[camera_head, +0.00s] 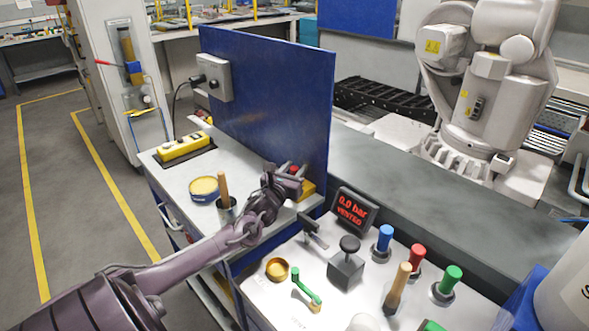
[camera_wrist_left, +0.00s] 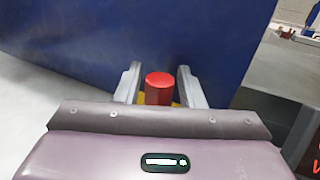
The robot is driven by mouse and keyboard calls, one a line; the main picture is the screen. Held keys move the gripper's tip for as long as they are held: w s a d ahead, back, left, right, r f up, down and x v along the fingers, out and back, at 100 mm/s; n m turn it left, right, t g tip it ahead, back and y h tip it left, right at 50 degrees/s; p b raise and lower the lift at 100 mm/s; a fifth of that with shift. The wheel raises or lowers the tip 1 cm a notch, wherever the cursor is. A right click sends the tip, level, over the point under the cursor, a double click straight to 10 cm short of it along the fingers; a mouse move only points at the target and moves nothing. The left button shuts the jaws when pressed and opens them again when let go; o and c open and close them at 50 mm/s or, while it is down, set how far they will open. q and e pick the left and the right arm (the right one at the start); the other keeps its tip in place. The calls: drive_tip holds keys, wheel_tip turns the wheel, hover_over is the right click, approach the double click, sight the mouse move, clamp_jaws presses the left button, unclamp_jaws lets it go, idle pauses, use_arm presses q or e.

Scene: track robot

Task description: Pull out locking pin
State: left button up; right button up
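A red cylinder with a flat round top (camera_wrist_left: 159,88) stands on a yellow base (camera_head: 308,189) at the right end of the light bench, close to the blue panel. I cannot tell whether it is the locking pin. My left gripper (camera_head: 291,178) is at this cylinder. In the left wrist view, its two grey fingers (camera_wrist_left: 159,86) stand on either side of the red cylinder with small gaps, so it is open. The gripper hides much of the cylinder and base in the head view. My right gripper is not in view.
A blue upright panel (camera_head: 270,95) stands right behind the gripper. A cup with a wooden handle (camera_head: 226,205) and a yellow tin (camera_head: 203,188) are left of the arm. A console with levers and coloured knobs (camera_head: 345,265) and a display (camera_head: 354,209) lies to the right.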

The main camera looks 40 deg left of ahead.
use_arm(q)
drive_tip(key=shift+w, duration=0.15)
drive_tip(key=c, duration=0.7)
drive_tip(key=shift+r+p, duration=0.4)
drive_tip(key=shift+r, duration=0.05)
drive_tip(key=shift+r+p, duration=0.3)
drive_tip(key=shift+r, duration=0.05)
drive_tip(key=shift+r+p, duration=1.5)
drive_tip(key=shift+r, duration=0.5)
